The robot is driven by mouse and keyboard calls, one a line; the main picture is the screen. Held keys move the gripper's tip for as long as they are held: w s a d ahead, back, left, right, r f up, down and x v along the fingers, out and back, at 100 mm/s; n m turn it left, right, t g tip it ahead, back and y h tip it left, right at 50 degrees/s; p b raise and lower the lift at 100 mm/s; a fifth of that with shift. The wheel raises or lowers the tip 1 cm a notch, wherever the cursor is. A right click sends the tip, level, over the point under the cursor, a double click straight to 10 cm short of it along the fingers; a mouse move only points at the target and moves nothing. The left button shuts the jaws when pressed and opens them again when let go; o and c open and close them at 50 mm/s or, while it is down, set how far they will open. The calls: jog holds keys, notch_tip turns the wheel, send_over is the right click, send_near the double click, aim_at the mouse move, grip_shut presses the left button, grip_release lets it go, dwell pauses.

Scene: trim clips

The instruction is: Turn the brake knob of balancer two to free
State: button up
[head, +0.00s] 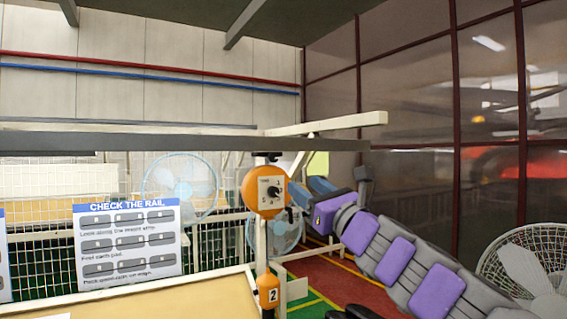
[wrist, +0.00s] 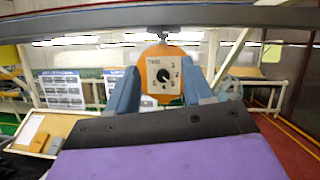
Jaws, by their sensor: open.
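The orange balancer (head: 264,192) hangs from the overhead rail, with a white dial on its face. The dark brake knob (head: 274,191) sits at the dial's middle; its exact setting is too small to read. An orange handle marked 2 (head: 267,294) hangs below on the cord. In the wrist view the balancer (wrist: 161,92) and its knob (wrist: 164,75) appear straight ahead between my fingers. My gripper (wrist: 161,88) is open and empty, its two blue-grey fingers on either side of the balancer in the picture. In the head view my gripper (head: 318,192) is just right of the balancer.
A beam (head: 180,140) crosses above the balancer. A tan table (head: 130,306) stands at lower left, with a "Check the rail" sign (head: 128,240) behind it. Fans stand behind, and a white one (head: 528,270) at right. Red floor is open at right.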

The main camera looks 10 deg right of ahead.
aim_at(275, 160)
jog(key=p+x, duration=0.2)
jog(key=x, duration=0.9)
jog(key=shift+a+r, duration=0.15)
jog(key=shift+a, duration=0.15)
jog(key=shift+w+a+r, duration=0.2)
jog(key=shift+a+r, duration=0.1)
jog(key=shift+r, duration=0.05)
jog(key=shift+w+d+f, duration=0.15)
jog(key=shift+w+d, duration=0.8)
jog(key=shift+s+d, duration=0.1)
jog(key=shift+d, duration=0.05)
jog(key=shift+s, duration=0.25)
jog(key=shift+s+a, duration=0.1)
jog(key=shift+a, duration=0.25)
jog(key=shift+w+a, duration=0.2)
jog(key=shift+a, duration=0.3)
jog(key=c, duration=0.6)
jog(key=shift+d, duration=0.35)
jog(key=c, duration=0.3)
jog(key=shift+a, duration=0.1)
grip_shut()
